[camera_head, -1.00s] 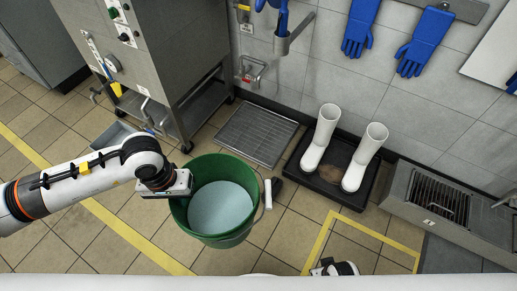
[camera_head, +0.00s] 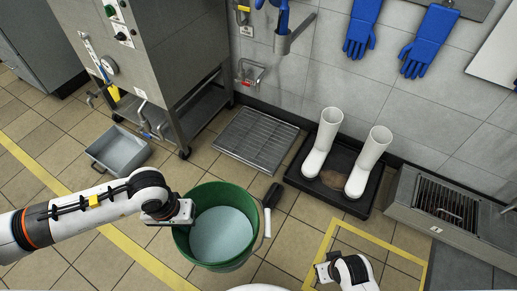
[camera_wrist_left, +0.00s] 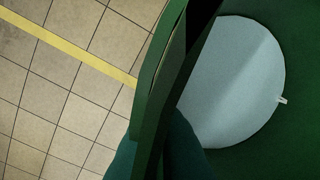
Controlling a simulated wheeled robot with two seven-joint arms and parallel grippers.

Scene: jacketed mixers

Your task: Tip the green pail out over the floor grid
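The green pail (camera_head: 188,243) is upright, with a pale blue-grey liquid (camera_head: 221,234) inside and a white handle grip (camera_head: 267,222) at its right. Whether it is clear of the floor is hard to tell. My left gripper (camera_head: 184,213) is shut on its left rim. In the left wrist view, the green rim (camera_wrist_left: 160,85) runs close under the camera, with the liquid (camera_wrist_left: 235,85) to its right. The floor grid (camera_head: 255,140) lies flat beyond the pail, by the wall. My right gripper (camera_head: 321,272) is apart at the bottom; its jaws are unclear.
White boots (camera_head: 369,160) stand in a black tray (camera_head: 300,176) right of the grid. A steel mixer cabinet (camera_head: 160,55) stands left of the grid, with a grey bin (camera_head: 118,152) before it. A small dark object (camera_head: 272,195) lies between pail and grid.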

